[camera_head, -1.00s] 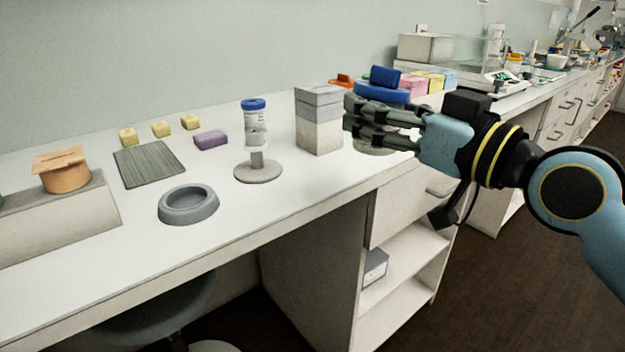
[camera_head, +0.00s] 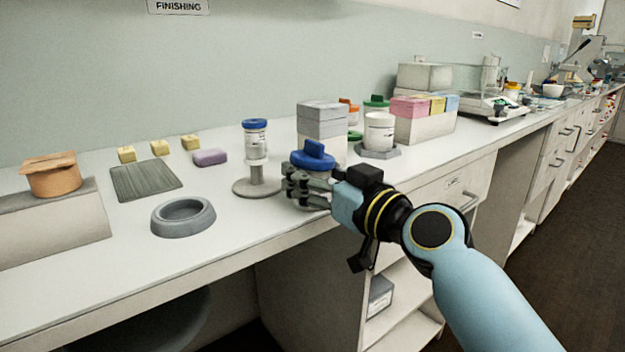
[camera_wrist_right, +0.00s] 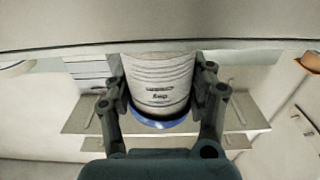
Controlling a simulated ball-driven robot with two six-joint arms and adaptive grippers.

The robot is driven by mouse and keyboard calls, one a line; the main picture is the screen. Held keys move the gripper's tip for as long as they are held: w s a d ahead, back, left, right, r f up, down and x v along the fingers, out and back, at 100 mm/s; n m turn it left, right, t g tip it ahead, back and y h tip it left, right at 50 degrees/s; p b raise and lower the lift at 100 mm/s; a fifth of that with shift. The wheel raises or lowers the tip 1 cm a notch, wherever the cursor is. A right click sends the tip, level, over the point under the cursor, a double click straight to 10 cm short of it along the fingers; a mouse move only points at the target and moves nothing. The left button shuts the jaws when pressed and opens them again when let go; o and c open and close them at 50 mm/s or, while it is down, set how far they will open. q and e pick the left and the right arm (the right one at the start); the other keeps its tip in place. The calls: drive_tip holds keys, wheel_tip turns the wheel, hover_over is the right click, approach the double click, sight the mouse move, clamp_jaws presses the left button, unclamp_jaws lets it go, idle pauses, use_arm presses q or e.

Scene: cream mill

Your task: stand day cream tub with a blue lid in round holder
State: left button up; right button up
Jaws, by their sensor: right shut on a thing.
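My right gripper (camera_head: 296,184) is shut on the day cream tub with a blue lid (camera_head: 313,155). In the head view its fingers hide most of the tub's body. The round holder (camera_head: 160,224), a grey ring with a shallow hollow, stands empty on the bench, left of the gripper. The left gripper is not in view.
A slim blue-lidded jar on a round stand (camera_head: 256,192) is between holder and gripper. Stacked grey and white boxes (camera_head: 322,122) stand behind the gripper. A grey mat (camera_head: 146,181), yellow blocks and a purple block (camera_head: 210,157) lie behind the holder. The bench's front edge is near.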

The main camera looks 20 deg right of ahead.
drive_tip(key=shift+f, duration=0.1)
drive_tip(key=o, duration=1.4)
drive_tip(key=shift+o, duration=0.2)
